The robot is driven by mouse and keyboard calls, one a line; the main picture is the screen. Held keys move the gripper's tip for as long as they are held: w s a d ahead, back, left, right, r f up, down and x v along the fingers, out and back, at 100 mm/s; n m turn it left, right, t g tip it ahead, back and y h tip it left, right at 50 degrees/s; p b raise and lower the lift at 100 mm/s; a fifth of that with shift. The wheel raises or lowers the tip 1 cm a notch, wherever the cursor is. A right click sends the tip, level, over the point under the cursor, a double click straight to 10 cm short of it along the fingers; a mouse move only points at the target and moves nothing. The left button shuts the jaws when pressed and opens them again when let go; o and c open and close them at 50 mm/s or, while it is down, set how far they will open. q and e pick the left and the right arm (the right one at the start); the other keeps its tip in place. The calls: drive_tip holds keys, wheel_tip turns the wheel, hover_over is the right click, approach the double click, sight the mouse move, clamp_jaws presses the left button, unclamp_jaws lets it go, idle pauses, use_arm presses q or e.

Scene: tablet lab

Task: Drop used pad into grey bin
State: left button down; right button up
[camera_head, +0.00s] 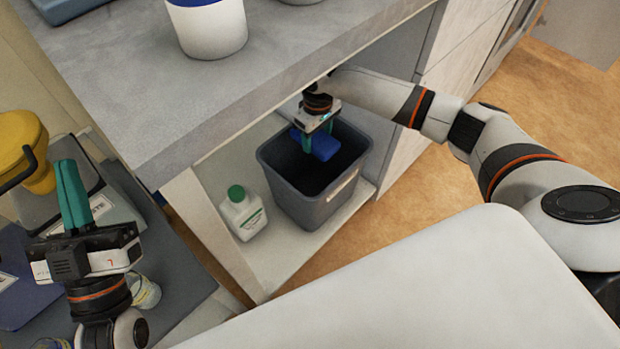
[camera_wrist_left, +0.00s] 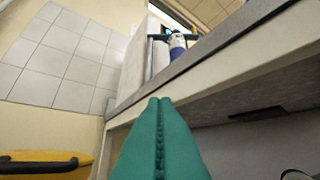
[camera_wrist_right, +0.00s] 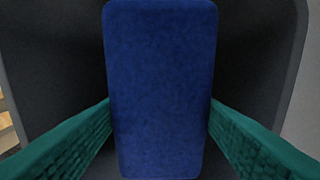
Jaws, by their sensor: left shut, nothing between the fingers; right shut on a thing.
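The used pad is a blue rectangular block (camera_head: 325,146), held by my right gripper (camera_head: 318,143) over the open mouth of the grey bin (camera_head: 318,208). In the right wrist view the blue pad (camera_wrist_right: 160,90) sits between the two green fingers, with dark bin walls around it. The bin stands on a low shelf under the counter; its inside is dark and its floor is hard to see. My left gripper (camera_head: 70,190) is shut and empty at the left, away from the bin. Its green fingers (camera_wrist_left: 160,140) meet in the left wrist view.
A white bottle with a green cap (camera_head: 243,214) stands on the shelf just left of the bin. The counter edge (camera_head: 280,78) overhangs the shelf close to my right wrist. A white tub (camera_head: 208,30) stands on the counter. A yellow object (camera_head: 24,150) is beyond my left gripper.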

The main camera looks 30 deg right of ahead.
drive_tip(key=o, duration=1.1)
drive_tip(key=shift+r, duration=0.15)
wheel_tip(320, 180, up, 6)
drive_tip(key=p, duration=0.2)
drive_tip(key=shift+p, duration=0.35)
use_arm(q)
wheel_tip(320, 180, down, 16)
drive_tip(key=w+a+g+y+p, duration=0.1)
drive_tip(key=g+y, duration=0.3)
drive_tip(key=g, duration=0.8)
drive_tip(key=shift+a+r+p, duration=0.25)
drive_tip(key=shift+a+p, duration=0.2)
drive_tip(key=shift+a, duration=0.15)
use_arm(e)
wheel_tip(320, 180, up, 6)
drive_tip(key=shift+f, duration=0.15)
